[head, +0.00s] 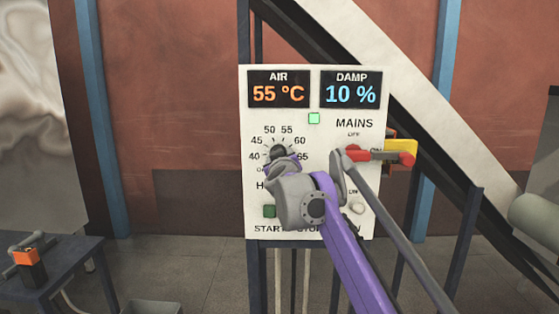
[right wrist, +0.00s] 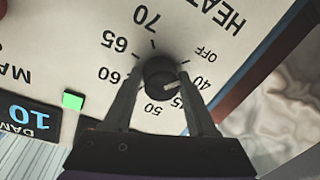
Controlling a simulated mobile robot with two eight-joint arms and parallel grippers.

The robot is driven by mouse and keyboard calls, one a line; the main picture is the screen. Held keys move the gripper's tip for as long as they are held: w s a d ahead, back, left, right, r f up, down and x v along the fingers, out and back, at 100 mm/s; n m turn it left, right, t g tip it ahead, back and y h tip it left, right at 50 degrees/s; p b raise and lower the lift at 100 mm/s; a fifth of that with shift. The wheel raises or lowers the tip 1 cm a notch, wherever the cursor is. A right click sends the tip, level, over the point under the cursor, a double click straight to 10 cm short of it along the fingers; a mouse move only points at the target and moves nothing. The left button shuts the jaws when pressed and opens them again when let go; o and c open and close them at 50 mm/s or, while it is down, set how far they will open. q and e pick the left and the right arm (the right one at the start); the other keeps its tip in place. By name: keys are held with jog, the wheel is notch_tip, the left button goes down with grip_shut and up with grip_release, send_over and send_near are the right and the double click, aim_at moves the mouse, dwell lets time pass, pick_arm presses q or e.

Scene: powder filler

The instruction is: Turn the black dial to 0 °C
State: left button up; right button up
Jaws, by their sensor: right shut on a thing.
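The black dial (head: 278,152) sits on the white control panel (head: 312,140), partly hidden by my right gripper (head: 283,163) in the head view. In the right wrist view the dial (right wrist: 160,76) is between the two fingers of my right gripper (right wrist: 161,82), which is shut on it. The dial's pale pointer mark aims roughly toward the 40 and OFF side. The scale shows OFF and marks from 40 to 70; I see no 0 mark. The AIR display (head: 279,91) reads 55 °C. My left gripper is not in view.
The DAMP display (head: 350,91) reads 10 %. A green light (head: 314,118) is lit below the displays. A red MAINS lever (head: 370,155) sticks out at the panel's right, near my arm. A green button (head: 269,211) sits low on the panel. A table (head: 55,270) stands at left.

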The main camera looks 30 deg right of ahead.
dwell(0.4)
jog(key=o, duration=1.4)
jog(key=shift+c, duration=0.2)
jog(key=b+v, duration=0.1)
jog(key=v, duration=0.9)
jog(key=shift+s+a+b, duration=0.2)
jog(key=shift+s+b, duration=0.1)
jog(key=shift+s, duration=0.05)
